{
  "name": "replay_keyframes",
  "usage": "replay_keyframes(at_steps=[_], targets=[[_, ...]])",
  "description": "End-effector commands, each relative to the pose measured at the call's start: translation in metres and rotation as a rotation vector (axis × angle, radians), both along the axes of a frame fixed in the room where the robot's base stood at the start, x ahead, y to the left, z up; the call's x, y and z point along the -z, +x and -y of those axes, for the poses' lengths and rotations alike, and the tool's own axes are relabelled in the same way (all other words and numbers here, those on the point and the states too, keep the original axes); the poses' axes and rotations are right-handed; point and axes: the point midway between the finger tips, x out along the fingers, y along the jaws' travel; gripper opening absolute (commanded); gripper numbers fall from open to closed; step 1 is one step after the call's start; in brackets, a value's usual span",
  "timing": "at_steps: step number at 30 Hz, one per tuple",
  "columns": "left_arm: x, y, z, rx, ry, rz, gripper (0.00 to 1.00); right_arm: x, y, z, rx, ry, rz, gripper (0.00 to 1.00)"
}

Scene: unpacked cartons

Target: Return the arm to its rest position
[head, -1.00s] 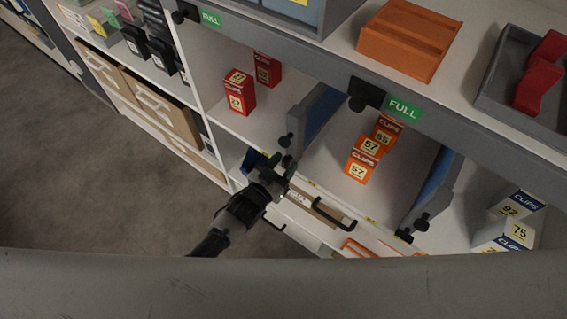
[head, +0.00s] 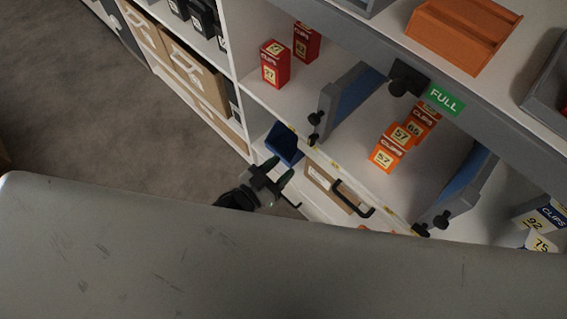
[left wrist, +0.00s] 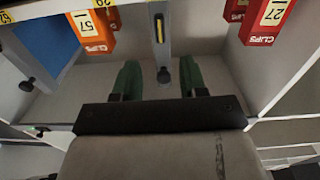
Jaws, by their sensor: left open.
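My left gripper (head: 268,180) shows in the head view in front of the shelf unit, with its arm hidden below it. It is empty. In the left wrist view its two green fingers (left wrist: 158,78) stand apart with nothing between them. They point towards the shelf front, with a grey divider and its dark knob between them in the picture. The right gripper is not in view.
The shelf holds red clip boxes (head: 275,64), orange clip boxes (head: 387,154) and white-blue clip boxes (head: 540,215), between blue-grey dividers (head: 350,98). A black handle (head: 352,198) sticks out near my gripper. Grey floor (head: 130,120) at the left is clear.

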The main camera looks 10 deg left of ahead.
Motion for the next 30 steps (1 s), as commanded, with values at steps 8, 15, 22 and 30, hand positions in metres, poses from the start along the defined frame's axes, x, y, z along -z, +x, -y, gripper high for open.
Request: replay_keyframes(at_steps=[8, 15, 22, 30], targets=[[0.0, 0.0, 0.0, 0.0, 0.0, 0.0, 0.43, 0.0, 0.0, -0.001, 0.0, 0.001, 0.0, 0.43], [0.017, 0.0, -0.006, -0.02, 0.028, -0.039, 0.43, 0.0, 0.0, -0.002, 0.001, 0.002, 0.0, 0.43], [0.139, -0.027, -0.063, -0.162, 0.235, -0.358, 0.43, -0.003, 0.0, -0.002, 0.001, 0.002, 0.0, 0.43], [0.281, -0.153, -0.139, -0.302, 0.487, -0.885, 0.43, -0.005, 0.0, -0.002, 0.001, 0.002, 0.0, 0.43]])
